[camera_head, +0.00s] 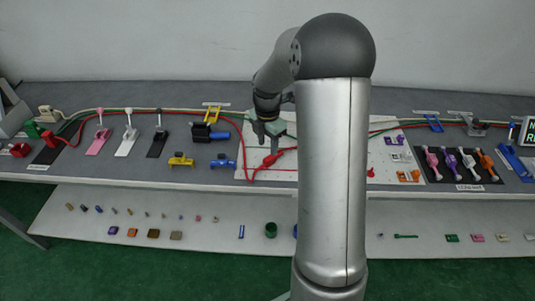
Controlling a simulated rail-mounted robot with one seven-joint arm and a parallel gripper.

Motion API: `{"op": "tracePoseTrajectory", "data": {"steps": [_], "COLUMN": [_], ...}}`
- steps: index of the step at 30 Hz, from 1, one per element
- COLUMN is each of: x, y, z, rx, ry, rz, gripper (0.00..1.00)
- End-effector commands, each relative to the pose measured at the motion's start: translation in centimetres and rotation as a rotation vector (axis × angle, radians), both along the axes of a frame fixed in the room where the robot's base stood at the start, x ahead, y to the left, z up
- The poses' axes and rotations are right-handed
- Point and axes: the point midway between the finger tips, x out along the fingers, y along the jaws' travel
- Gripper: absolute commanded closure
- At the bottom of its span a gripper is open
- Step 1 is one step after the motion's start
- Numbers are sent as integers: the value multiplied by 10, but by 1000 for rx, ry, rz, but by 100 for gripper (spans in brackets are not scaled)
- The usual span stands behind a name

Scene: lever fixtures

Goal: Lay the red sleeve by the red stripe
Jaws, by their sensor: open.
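A red sleeve (271,158) on a red cable (230,118) lies on the white board (384,172). My gripper (266,145) hangs over the board with its dark fingers pointing down, just above and left of the sleeve. It is open, and nothing shows between its fingers. I cannot tell from this view how high the fingertips are above the board. Thin red lines run along the board's left part, but I cannot tell which is the red stripe. My arm hides the middle of the board.
A black clamp block (206,132) and yellow (181,160) and blue (222,161) fixtures stand left of the board. Levers on a black plate (462,178) stand to its right. Green and white cables run along the back. A lower shelf (200,250) holds small parts.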

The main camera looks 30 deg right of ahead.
Motion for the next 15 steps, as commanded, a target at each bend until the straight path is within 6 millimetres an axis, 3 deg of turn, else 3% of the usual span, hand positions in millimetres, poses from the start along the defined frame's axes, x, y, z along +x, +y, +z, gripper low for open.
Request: {"op": "tracePoseTrajectory", "data": {"steps": [6, 11, 15], "x": [1, -1, -20], "y": [0, 2, 24], "z": [40, 53, 68], "rx": [0, 0, -13], "ry": [-3, 0, -1], "rz": [0, -8, -149], "gripper": [59, 59, 59]}}
